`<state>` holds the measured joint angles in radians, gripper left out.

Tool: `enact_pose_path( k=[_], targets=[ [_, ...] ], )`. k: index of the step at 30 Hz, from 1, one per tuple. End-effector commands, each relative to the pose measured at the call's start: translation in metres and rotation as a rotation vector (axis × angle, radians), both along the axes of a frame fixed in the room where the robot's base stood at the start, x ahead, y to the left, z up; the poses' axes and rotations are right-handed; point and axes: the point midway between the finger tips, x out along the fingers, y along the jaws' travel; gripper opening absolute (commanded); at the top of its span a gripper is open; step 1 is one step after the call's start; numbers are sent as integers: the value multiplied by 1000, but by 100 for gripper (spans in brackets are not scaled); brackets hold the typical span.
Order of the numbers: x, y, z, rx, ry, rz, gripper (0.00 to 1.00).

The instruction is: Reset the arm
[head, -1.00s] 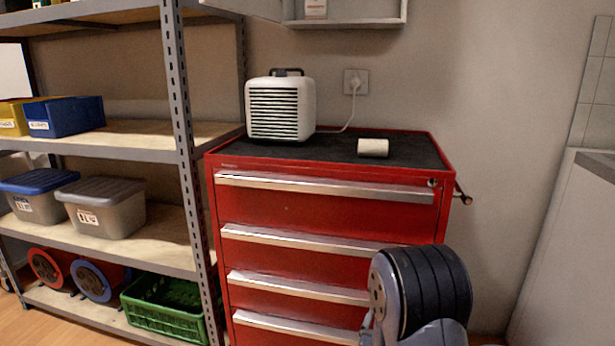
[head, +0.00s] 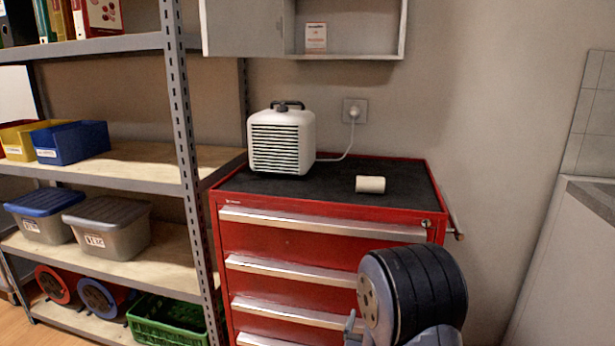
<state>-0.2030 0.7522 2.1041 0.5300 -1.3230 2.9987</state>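A part of my own arm, a rounded grey joint with black bands, shows at the lower right of the head view, in front of the red drawer cabinet (head: 320,239). My gripper is not in view, so I cannot see whether it holds anything.
The unit's cable runs to a wall socket (head: 355,111). A metal shelf (head: 180,130) with bins stands left. An open wall cabinet (head: 350,50) hangs above. A pale surface edges the right.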

Motion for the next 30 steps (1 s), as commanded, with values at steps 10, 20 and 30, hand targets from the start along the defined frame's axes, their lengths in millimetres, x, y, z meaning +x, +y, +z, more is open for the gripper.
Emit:
enact_pose_path(
  k=[10, 20, 30],
  targets=[
    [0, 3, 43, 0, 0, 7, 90],
    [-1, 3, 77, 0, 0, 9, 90],
    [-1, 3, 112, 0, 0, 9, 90]
  ],
)
